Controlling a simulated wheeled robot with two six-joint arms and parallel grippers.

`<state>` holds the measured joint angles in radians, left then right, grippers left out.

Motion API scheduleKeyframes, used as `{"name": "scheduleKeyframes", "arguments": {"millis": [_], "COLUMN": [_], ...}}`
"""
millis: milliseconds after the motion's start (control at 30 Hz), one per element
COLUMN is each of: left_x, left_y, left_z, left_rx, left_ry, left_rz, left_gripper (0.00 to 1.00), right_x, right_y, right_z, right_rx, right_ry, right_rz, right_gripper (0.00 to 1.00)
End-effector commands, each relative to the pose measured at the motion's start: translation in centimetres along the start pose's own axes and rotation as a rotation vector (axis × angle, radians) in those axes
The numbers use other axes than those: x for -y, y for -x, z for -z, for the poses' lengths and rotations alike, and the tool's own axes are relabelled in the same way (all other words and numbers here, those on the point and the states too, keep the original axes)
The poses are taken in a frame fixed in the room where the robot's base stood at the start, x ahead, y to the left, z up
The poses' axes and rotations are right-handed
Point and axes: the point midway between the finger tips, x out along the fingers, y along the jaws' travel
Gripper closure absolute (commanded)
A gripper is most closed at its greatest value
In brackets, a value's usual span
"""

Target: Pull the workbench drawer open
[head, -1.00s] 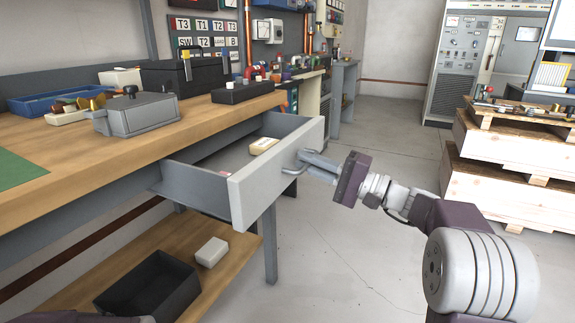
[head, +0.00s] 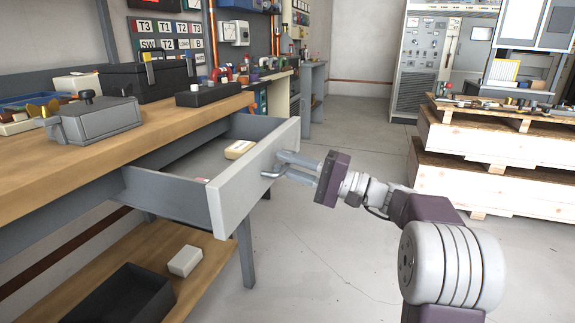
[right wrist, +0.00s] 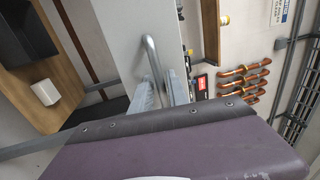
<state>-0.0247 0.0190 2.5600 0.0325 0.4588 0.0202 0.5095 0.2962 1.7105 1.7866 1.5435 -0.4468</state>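The workbench drawer (head: 255,180) stands well out from under the wooden workbench (head: 120,150), its pale grey front facing right. A bent metal handle (head: 270,172) sticks out from that front; it also shows in the right wrist view (right wrist: 152,55). My right gripper (head: 283,164) is at the handle, coming from the right. Its two fingers are apart, with the handle's bar between or just at their tips; I cannot tell whether they touch it. The right wrist view shows the same spread fingers (right wrist: 163,92). My left gripper is not in view.
A cream block (head: 238,149) lies inside the drawer. The lower shelf holds a black bin (head: 120,297) and a white block (head: 185,261). Stacked wooden crates (head: 480,190) stand to the right.

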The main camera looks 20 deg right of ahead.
Motion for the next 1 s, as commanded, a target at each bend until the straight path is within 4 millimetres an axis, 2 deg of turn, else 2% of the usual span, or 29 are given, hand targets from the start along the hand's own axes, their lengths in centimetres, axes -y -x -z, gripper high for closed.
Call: {"name": "scheduleKeyframes", "arguments": {"millis": [133, 400, 500, 633, 1000], "left_x": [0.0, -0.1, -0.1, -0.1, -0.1], "left_y": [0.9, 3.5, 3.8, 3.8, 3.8], "left_z": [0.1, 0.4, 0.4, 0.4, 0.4], "left_rx": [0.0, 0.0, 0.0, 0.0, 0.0], "left_ry": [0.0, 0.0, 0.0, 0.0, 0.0], "left_rz": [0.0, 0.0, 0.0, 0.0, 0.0], "left_gripper": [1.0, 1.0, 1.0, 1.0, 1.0], "right_x": [0.4, 0.4, 0.2, 0.0, 0.0], "right_y": [1.4, 7.3, 8.5, 9.1, 9.1], "right_z": [0.2, 0.1, 0.1, 0.0, 0.0], "right_rx": [-0.005, -0.005, -0.002, -0.001, 0.0], "right_ry": [-0.002, -0.004, -0.002, -0.001, 0.0], "right_rz": [0.0, 0.001, 0.0, 0.0, 0.0], "right_gripper": [0.8, 0.8, 0.8, 0.8, 0.8]}}
